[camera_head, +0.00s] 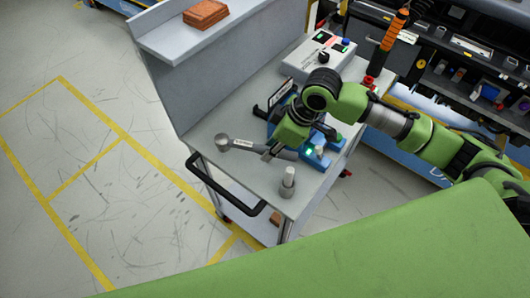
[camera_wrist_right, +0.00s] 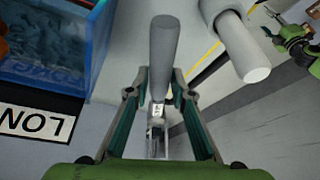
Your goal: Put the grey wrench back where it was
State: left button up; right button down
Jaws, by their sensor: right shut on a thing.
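In the right wrist view the handle (camera_wrist_right: 163,55) sticks out between the two fingers of the right gripper (camera_wrist_right: 160,92). I cannot tell whether the wrench touches the cart top. A blue holder (camera_head: 335,145) stands just behind the gripper, partly hidden by my arm. My left gripper does not show.
A grey cylinder with a pale top (camera_head: 287,183) stands close to the handle end. A control box (camera_head: 318,56) and an orange-handled tool (camera_head: 388,42) are farther back. The cart (camera_head: 205,131) has a black handle (camera_head: 222,193). Bare cart top lies around the wrench head.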

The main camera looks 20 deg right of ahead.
aim_at(265, 166)
jog(key=shift+w+a+f, duration=0.25)
jog(key=shift+a+f, duration=0.1)
jog(key=shift+f, duration=0.1)
jog(key=x, duration=0.1)
jog(key=p+x, duration=0.1)
jog(key=x, duration=0.1)
jog(key=shift+s+d+f+p, duration=0.1)
jog(key=shift+d+f+p, duration=0.05)
jog(key=shift+d+p, duration=0.15)
jog(key=shift+f, duration=0.4)
jog(key=c, duration=1.8)
grip_release()
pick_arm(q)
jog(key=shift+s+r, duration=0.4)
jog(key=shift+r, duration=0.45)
pick_arm(e)
jog(key=shift+o, duration=0.2)
pick_arm(q)
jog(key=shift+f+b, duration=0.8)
jog(key=shift+b, duration=0.05)
pick_arm(e)
jog(key=v, duration=1.2)
